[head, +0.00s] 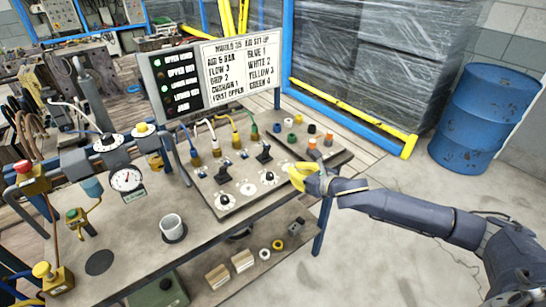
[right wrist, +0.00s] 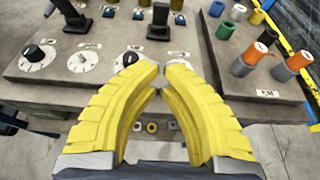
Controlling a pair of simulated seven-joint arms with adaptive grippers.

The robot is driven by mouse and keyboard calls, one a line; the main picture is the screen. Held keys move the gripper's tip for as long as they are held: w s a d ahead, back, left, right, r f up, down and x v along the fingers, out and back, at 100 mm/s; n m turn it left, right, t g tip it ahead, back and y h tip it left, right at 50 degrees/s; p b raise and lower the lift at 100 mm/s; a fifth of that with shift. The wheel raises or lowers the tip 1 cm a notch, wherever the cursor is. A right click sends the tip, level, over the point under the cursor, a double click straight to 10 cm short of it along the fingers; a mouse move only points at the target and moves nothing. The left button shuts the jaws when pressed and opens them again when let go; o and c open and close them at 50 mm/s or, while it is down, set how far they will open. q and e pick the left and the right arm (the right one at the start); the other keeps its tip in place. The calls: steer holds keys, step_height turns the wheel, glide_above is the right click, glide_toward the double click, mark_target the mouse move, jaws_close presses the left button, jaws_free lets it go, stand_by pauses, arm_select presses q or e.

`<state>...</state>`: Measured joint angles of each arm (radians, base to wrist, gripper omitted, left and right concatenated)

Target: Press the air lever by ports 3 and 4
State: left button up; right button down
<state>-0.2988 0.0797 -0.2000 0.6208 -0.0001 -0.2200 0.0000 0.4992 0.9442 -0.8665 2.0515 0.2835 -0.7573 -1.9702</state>
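The control plate (head: 237,207) on the bench carries two black levers, with coloured hoses plugged in behind them. The right-hand lever (head: 264,155) stands in front of the yellow and green hoses; it also shows in the right wrist view (right wrist: 160,18). The left-hand lever (head: 222,176) shows there too (right wrist: 75,17). Port numbers are too small to read. My right gripper (head: 291,175) is over the plate's right front edge, in front of the right-hand lever and apart from it. Its yellow fingertips (right wrist: 165,68) nearly meet, with nothing visible between them. My left gripper is out of view.
Dials stand along the plate's front; a white dial (right wrist: 131,58) lies just beyond my fingertips. A side board (head: 318,152) holds coloured rings and orange-topped posts. A sign (head: 240,68) stands behind. A white cup (head: 173,228) is at the bench front. A blue barrel (head: 484,118) stands right.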

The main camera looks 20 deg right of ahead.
glide_toward(267, 153)
steer(key=f, duration=0.1)
steer(key=w+f, duration=0.2)
steer(key=f, duration=0.1)
steer(key=shift+a, duration=0.35)
steer(key=shift+w+a+r, duration=0.2)
steer(key=shift+w, duration=0.2)
steer(key=shift+w+a+r, duration=0.15)
steer(key=shift+w+r, duration=0.05)
steer(key=shift+w, duration=0.25)
steer(key=shift+w+a+r, duration=0.15)
steer(key=shift+w, duration=0.2)
steer(key=shift+w+a+r, duration=0.15)
steer(key=shift+w+r, duration=0.05)
steer(key=shift+w, duration=0.2)
steer(key=shift+d+r, duration=0.1)
steer(key=shift+d, duration=0.1)
